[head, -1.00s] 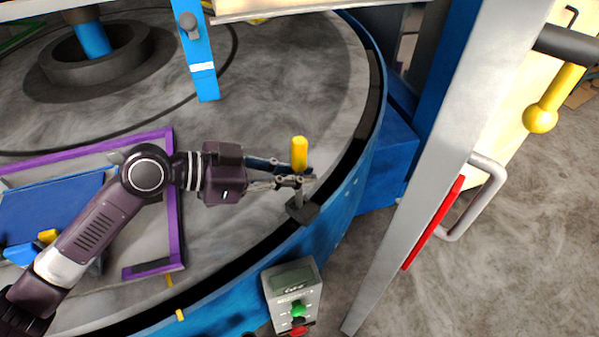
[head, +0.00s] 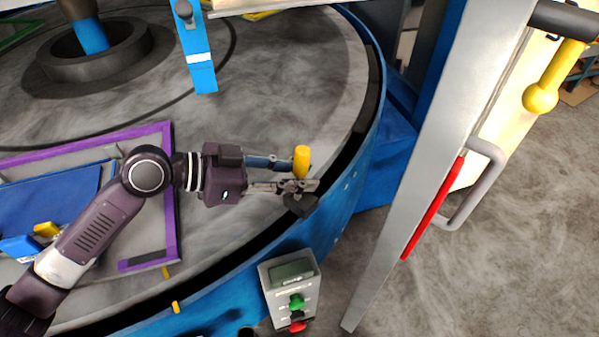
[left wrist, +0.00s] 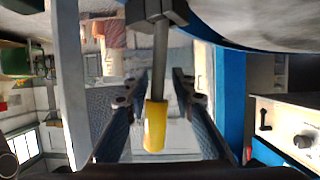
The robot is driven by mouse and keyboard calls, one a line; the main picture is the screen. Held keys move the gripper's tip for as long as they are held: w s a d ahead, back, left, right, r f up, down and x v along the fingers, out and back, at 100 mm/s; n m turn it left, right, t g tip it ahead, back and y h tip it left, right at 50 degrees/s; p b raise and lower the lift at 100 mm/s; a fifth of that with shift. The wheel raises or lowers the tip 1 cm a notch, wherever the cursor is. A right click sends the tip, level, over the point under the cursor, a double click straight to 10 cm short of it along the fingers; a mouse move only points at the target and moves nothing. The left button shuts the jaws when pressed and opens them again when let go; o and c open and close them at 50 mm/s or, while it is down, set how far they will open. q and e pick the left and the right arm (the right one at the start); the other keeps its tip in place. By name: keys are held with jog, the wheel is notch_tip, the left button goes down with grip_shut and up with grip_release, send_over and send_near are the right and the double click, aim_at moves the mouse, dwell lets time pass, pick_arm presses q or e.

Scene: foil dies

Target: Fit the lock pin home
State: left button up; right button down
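The lock pin has a yellow handle (head: 301,160) and a grey metal shaft. It stands roughly upright at a dark block (head: 300,205) on the rim of the round table (head: 260,100). In the left wrist view the shaft (left wrist: 161,55) runs from the block (left wrist: 157,10) to the yellow handle (left wrist: 154,130). My left gripper (head: 304,178) is around the pin, with its fingers spread. The left wrist view shows a gap between the shaft and each finger. How deep the shaft sits in the block is hidden. My right gripper is not in view.
A grey control box (head: 290,285) with green and red buttons stands below the rim. A grey post (head: 435,170) with a red strip and a handle rises at the right. A purple frame (head: 168,200) lies on the table left of the pin. A blue post (head: 199,60) stands behind.

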pick_arm(q)
jog(key=shift+o, duration=0.2)
jog(key=shift+a, duration=0.25)
jog(key=v, duration=0.7)
jog(key=shift+a, duration=0.2)
jog(key=shift+s+r, duration=0.1)
jog(key=shift+r, duration=0.15)
